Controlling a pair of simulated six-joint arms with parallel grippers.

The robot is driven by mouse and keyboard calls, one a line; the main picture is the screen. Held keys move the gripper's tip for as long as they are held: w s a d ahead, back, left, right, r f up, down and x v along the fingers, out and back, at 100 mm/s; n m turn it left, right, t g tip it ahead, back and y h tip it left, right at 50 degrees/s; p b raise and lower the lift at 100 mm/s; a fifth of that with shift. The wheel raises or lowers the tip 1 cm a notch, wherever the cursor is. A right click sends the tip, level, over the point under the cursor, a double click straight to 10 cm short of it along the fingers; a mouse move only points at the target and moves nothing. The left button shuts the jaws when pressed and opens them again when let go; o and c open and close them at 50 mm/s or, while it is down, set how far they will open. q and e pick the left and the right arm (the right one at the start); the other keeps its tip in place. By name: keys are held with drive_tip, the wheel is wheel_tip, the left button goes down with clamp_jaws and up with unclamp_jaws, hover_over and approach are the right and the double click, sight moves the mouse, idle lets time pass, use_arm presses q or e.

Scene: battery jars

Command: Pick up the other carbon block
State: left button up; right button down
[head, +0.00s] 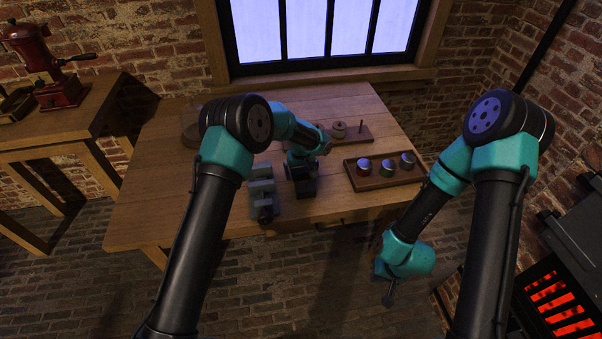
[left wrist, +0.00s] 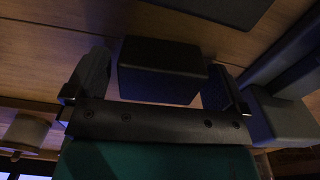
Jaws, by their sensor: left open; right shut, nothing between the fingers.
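In the left wrist view a dark block (left wrist: 160,72), which looks like a carbon block, sits between the spread fingers of my left gripper (left wrist: 155,88). A gap shows on its left side; its right side is close to the other finger. In the head view my left gripper (head: 301,182) is low over the front middle of the table, and its own wrist partly hides what is there. Another dark block-like shape (left wrist: 222,9) lies beyond in the left wrist view. My right gripper (head: 388,296) hangs shut and empty off the table's front right.
A grey stepped piece (head: 262,185) stands left of my left gripper. A wooden tray (head: 372,184) with three jars (head: 387,168) is at the right. A board with a round part (head: 339,130) and a peg is behind. The wooden table (head: 150,205) is clear at the left.

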use_arm(q)
drive_tip(key=c, duration=1)
drive_tip(key=shift+c, duration=0.2)
wheel_tip(320, 180, up, 10)
idle(0.6)
